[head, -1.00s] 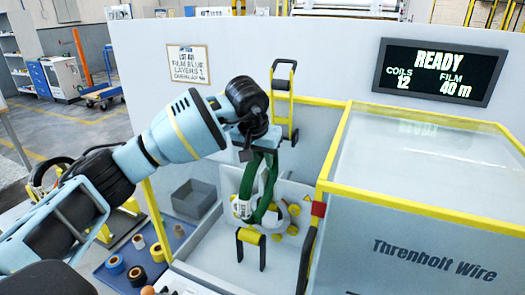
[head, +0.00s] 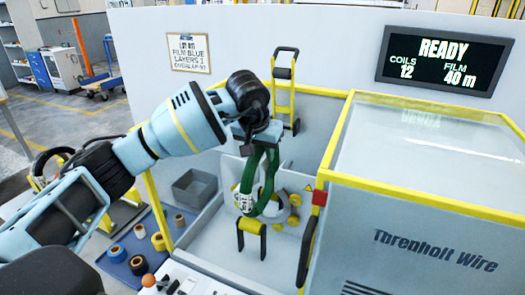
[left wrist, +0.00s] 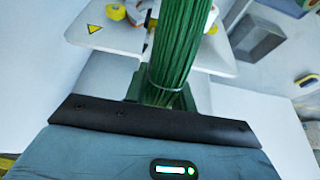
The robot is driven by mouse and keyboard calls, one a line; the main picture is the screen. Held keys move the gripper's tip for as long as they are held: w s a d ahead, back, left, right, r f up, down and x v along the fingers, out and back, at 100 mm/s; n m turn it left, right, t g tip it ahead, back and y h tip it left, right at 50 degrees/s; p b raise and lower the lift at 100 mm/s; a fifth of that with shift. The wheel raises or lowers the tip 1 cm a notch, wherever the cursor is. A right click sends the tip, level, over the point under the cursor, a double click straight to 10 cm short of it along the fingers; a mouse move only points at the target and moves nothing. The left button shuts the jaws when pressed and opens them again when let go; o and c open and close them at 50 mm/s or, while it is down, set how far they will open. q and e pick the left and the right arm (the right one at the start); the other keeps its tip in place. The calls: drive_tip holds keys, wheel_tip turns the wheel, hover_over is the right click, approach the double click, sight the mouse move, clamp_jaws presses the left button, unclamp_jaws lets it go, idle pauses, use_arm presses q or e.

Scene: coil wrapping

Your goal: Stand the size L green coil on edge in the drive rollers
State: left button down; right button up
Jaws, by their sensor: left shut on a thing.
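The green coil (head: 272,172) hangs as an upright loop from my left gripper (head: 257,134), with a white label low on its left side. My left gripper is shut on the top of the coil, which also shows close up in the left wrist view (left wrist: 180,50). The coil's lower end is just above and behind a yellow roller (head: 253,226) with black arms, in front of a grey ring with yellow rollers (head: 293,199). I cannot tell whether the coil touches the rollers. My right gripper is not in view.
A grey bin (head: 194,190) and a blue mat (head: 117,270) with several film rolls lie to the left. A pale wall (head: 330,60) stands behind.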

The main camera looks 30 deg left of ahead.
sight(257, 148)
use_arm(q)
drive_tip(key=shift+f, duration=0.35)
idle(0.6)
drive_tip(key=c, duration=1.1)
unclamp_jaws()
drive_tip(key=v, duration=0.7)
drive_tip(key=shift+s+r, duration=0.25)
drive_tip(key=shift+f, duration=0.1)
